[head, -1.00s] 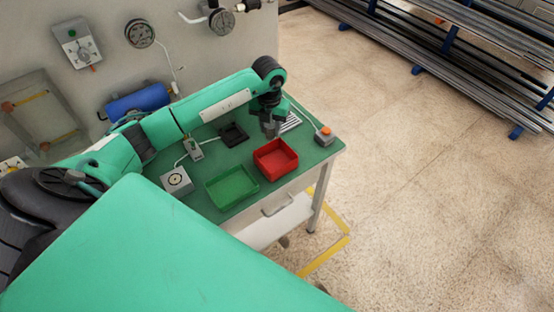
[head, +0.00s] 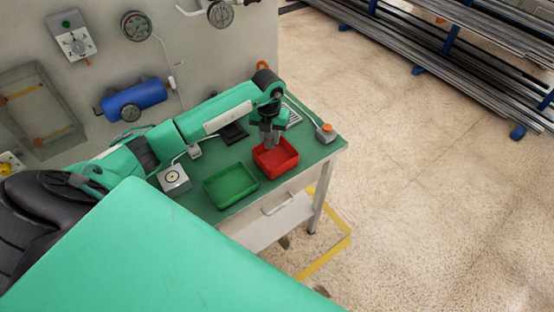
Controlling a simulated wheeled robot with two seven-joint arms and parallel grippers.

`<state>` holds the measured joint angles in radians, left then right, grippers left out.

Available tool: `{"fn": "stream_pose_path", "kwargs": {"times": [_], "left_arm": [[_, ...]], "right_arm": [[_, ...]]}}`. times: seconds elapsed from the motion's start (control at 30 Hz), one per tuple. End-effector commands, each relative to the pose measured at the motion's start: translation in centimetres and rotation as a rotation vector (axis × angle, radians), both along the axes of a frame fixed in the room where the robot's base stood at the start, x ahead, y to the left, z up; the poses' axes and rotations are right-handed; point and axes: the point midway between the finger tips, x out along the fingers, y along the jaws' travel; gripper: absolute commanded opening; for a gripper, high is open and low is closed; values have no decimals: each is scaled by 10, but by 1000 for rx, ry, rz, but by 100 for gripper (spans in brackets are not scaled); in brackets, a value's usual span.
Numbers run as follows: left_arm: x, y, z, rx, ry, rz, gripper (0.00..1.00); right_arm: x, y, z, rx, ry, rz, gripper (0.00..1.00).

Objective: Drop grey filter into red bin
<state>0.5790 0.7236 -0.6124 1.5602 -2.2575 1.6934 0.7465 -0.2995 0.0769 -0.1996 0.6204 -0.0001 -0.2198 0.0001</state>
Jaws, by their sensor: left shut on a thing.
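The red bin (head: 285,166) is an open tray near the right end of the green table. My left gripper (head: 269,142) points down over the back left part of the red bin, with its fingertips close to the rim level. It is shut on the grey filter, which is too small and too close in colour to the fingers to make out clearly. My right gripper is not in view.
A green bin (head: 231,195) stands left of the red bin. A grey box with a round dial (head: 174,179), a black tray (head: 233,132) and a box with an orange button (head: 326,133) are also on the table (head: 317,151). The gauge wall rises behind.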

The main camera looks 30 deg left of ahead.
Motion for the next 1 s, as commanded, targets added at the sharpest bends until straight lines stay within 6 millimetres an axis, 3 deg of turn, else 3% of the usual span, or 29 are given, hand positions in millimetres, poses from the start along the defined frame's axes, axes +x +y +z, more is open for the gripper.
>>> {"fn": "stream_pose_path", "kwargs": {"times": [0.03,0.07,0.17,0.2,0.6,0.73,1.0], "left_arm": [[0,0,0,0,0,0,9],[0,0,0,0,0,0,35],[0,0,0,0,0,0,54],[0,0,0,0,0,0,56],[1,0,10,-1,-1,0,56],[1,0,32,1,-5,-1,56],[1,0,95,1,-5,-1,56]], "right_arm": [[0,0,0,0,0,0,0],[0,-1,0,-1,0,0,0],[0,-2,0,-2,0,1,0],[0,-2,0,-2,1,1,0],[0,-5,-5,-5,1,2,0],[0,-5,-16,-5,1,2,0],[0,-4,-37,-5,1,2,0]]}}
